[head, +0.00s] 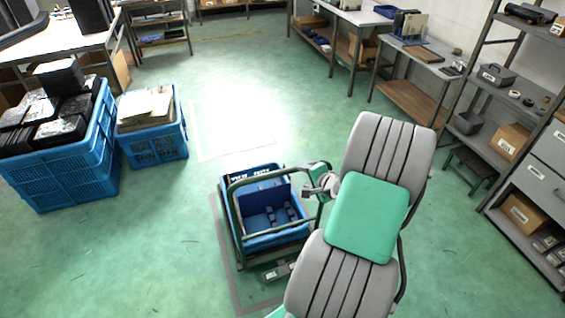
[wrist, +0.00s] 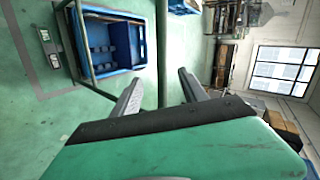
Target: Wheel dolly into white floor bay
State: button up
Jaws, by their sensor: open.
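The dolly (head: 241,262) stands at the lower middle of the head view and carries a blue crate (head: 250,244). Its green tube handle (head: 262,173) rises over the crate; it also shows in the wrist view (wrist: 162,45). My gripper (head: 318,183) is at the right end of the handle. In the wrist view, my gripper (wrist: 160,85) is open, with the handle bar running down between its two fingers, apparently clear of both. The white floor bay (head: 197,148) is a pale outlined rectangle beyond the dolly, partly washed out by glare.
A grey floor outline (head: 225,262) surrounds the dolly. Blue crates (head: 65,185) (head: 155,151) stand on the left, close to the white bay's left side. A workbench (head: 410,52) and shelves (head: 483,95) line the right. The floor between dolly and bay looks clear.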

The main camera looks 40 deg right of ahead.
jog(key=s+d+m+h, duration=0.2)
jog(key=s+d+m, duration=0.1)
jog(key=d, duration=0.2)
jog(key=shift+t, duration=0.4)
jog(key=b+x, duration=0.2)
jog(key=x, duration=0.2)
jog(key=b+x, duration=0.2)
jog(key=x, duration=0.2)
jog(key=a+b+x, duration=0.1)
jog(key=b+x, duration=0.1)
jog(key=x, duration=0.2)
jog(key=shift+w+d+f+b, duration=0.2)
jog(key=shift+w+f+b, duration=0.15)
jog(key=shift+f, duration=0.2)
jog(key=shift+w+d, duration=0.15)
jog(key=shift+w, duration=0.1)
jog(key=shift+r, duration=0.1)
jog(key=c, duration=1.1)
grip_shut()
